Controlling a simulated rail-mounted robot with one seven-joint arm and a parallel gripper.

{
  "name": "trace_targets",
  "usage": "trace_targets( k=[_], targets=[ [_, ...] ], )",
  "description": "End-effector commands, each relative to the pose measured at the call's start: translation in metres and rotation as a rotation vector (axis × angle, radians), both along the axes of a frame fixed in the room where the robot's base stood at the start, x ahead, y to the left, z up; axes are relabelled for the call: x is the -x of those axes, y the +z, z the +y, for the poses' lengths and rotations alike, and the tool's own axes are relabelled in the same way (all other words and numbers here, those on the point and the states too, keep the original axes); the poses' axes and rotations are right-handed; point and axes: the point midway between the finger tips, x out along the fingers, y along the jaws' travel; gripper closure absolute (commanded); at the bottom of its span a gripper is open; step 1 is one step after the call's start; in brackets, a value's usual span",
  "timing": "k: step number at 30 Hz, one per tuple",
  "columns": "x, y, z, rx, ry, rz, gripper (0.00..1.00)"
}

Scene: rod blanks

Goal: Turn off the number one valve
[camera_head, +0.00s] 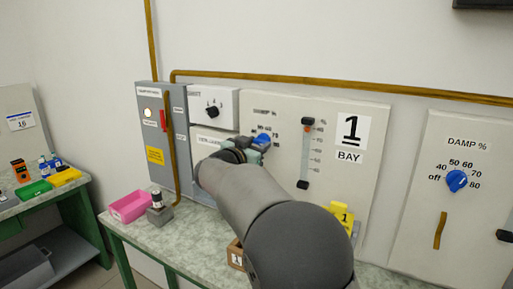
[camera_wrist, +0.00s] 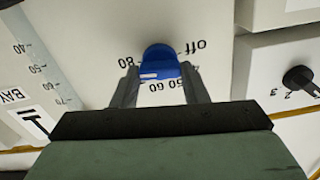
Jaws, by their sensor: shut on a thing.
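The blue knob (camera_head: 263,138) sits on the panel (camera_head: 345,178) marked 1 BAY, under a DAMP % label. In the wrist view the blue knob (camera_wrist: 160,62) is between the two fingers, with "off", 50, 60 and 80 readable around it. A short pale mark shows on the knob's lower left side; its exact setting is hard to tell. My gripper (camera_head: 257,146) is shut on the knob; its fingers also show in the wrist view (camera_wrist: 160,88). My arm hides part of the panel and dial in the head view.
A second panel with a blue DAMP % knob (camera_head: 457,181) stands at right. A vertical slider (camera_head: 305,155) is right of the gripped knob. A black selector knob (camera_head: 212,112) is at left.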

Motion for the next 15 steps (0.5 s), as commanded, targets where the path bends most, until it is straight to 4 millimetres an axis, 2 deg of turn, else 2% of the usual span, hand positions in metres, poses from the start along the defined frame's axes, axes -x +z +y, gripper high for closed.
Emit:
trace_targets(
  k=[4, 15],
  targets=[
    [0.0001, -0.0072, -0.0005, 0.057, 0.000, 0.025, 0.83],
    [0.0000, -0.0064, 0.0009, 0.337, 0.001, 0.159, 0.83]
  ],
)
